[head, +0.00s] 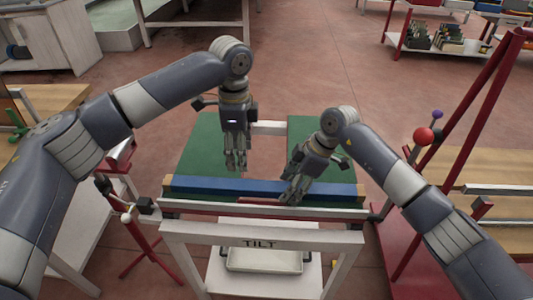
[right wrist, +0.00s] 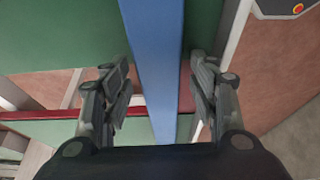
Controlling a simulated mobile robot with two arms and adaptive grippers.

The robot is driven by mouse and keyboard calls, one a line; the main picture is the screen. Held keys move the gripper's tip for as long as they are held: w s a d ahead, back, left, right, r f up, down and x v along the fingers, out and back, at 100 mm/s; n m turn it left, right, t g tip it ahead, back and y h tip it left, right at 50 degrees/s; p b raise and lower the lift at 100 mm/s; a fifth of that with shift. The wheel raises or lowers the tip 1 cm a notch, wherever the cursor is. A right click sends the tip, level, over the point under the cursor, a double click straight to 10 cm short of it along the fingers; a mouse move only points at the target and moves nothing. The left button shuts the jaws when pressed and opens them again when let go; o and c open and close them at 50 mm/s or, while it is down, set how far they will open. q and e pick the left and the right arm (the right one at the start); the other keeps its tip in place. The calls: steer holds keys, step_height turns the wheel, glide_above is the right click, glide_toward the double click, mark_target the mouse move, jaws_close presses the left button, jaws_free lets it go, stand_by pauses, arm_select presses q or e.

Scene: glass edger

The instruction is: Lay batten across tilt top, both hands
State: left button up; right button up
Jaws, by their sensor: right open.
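The blue batten (head: 215,186) lies lengthwise along the near side of the green tilt top (head: 202,150), close to its front edge. My right gripper (head: 289,197) is over the batten, right of its middle. In the right wrist view the batten (right wrist: 153,60) runs between the two spread fingers of this open gripper (right wrist: 160,95), with a gap on each side. My left gripper (head: 236,163) hangs fingers down over the green top, just behind the batten and apart from it. Its fingers look close together, but their opening is unclear.
The white tilt frame (head: 262,236) has a white tray (head: 264,260) below. Red stands with ball knobs (head: 423,136) flank it, at right beside a wooden bench (head: 505,175). A white cabinet (head: 50,40) is at the back left. The red floor behind is mostly clear.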

steer(key=v, duration=1.2)
steer(key=shift+f, duration=0.1)
